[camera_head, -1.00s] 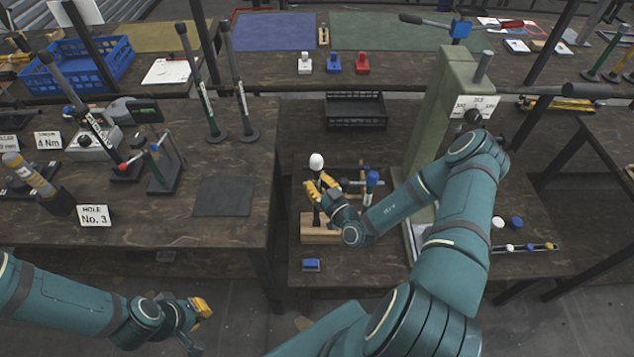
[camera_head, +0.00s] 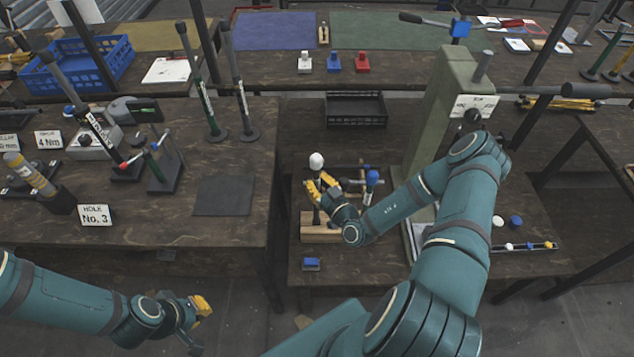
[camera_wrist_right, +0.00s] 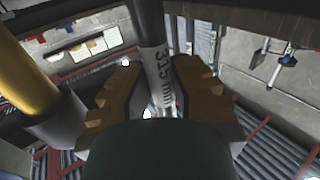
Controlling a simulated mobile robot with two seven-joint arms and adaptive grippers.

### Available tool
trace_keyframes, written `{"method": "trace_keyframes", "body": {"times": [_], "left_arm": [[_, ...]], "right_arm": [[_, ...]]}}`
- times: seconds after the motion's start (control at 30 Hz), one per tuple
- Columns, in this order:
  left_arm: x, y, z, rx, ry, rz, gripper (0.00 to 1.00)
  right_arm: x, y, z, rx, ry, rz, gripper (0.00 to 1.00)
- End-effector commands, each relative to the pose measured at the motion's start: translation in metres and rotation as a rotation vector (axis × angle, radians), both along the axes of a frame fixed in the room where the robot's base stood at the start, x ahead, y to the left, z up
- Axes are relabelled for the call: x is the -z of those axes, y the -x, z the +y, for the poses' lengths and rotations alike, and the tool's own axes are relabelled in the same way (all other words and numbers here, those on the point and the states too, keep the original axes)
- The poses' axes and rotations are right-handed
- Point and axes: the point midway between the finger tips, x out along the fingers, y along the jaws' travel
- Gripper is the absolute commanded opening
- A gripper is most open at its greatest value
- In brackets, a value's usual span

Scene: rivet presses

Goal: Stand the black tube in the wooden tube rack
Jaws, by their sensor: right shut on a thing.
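In the right wrist view the fingers (camera_wrist_right: 160,100) sit on both sides of the tube (camera_wrist_right: 152,35), which carries a grey band reading 315 mm. The wooden tube rack (camera_head: 320,234) is a pale block on the lower bench, directly below the gripper. The tube's lower end meets the rack in the picture; I cannot tell whether it is seated in it. My left gripper (camera_head: 200,308) is at the lower left, away from the rack; its jaw opening is unclear.
A blue-topped post (camera_head: 372,178) stands close to the right of my right gripper. The green press (camera_head: 440,120) rises further right. A small blue block (camera_head: 311,264) lies in front of the rack. A black crate (camera_head: 355,108) is behind. The left bench (camera_head: 230,235) borders the lower bench.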

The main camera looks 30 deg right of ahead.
Motion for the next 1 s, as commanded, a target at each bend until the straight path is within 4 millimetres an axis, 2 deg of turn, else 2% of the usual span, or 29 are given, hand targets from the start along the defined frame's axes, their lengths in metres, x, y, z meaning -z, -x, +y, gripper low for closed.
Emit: {"method": "trace_keyframes", "body": {"times": [1.0], "left_arm": [[-0.0068, 0.0001, 0.0, 0.0, 0.0, 0.0, 0.0]], "right_arm": [[-0.0012, -0.0003, 0.0001, -0.008, 0.0, -0.002, 0.0]]}}
